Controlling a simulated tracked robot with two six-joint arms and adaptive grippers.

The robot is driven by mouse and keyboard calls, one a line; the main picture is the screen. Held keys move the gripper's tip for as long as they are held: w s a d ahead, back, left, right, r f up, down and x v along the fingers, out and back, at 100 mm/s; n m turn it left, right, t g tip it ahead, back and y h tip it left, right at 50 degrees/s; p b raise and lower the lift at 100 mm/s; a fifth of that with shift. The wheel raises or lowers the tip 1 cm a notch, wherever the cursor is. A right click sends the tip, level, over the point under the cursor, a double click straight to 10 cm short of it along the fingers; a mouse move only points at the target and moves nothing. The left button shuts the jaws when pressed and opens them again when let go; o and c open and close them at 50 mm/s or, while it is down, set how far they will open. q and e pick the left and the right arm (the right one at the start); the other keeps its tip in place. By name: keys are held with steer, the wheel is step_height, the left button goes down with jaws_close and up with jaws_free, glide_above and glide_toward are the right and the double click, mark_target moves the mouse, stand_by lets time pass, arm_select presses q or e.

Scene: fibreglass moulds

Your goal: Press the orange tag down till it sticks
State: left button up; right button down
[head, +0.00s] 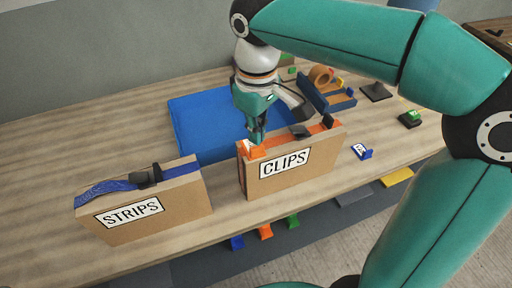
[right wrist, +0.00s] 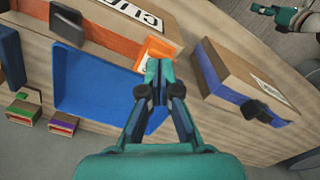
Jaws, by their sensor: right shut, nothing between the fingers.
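The orange tag (head: 257,152) sits at the left end of the top of the cardboard box labelled CLIPS (head: 316,166). In the right wrist view the tag (right wrist: 157,47) shows just beyond my fingertips. My right gripper (head: 257,137) points down over the tag, shut and empty. Its fingertips (right wrist: 158,66) overlap the tag's near edge; I cannot tell if they touch or press it. What seems to be my left gripper (right wrist: 264,10) is at the top right of the right wrist view, too small to judge.
A cardboard box labelled STRIPS (head: 180,203) with a blue band stands to the left. A small blue-and-white piece (head: 361,152) lies right.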

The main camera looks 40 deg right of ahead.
mark_target(258, 147)
steer(key=shift+f+b, duration=0.8)
steer(key=shift+f, duration=0.25)
stand_by(0.8)
steer(key=shift+r, duration=0.1)
step_height(258, 147, up, 7)
steer(key=p, duration=0.6)
steer(key=shift+p, duration=0.4)
steer(key=shift+s, duration=0.1)
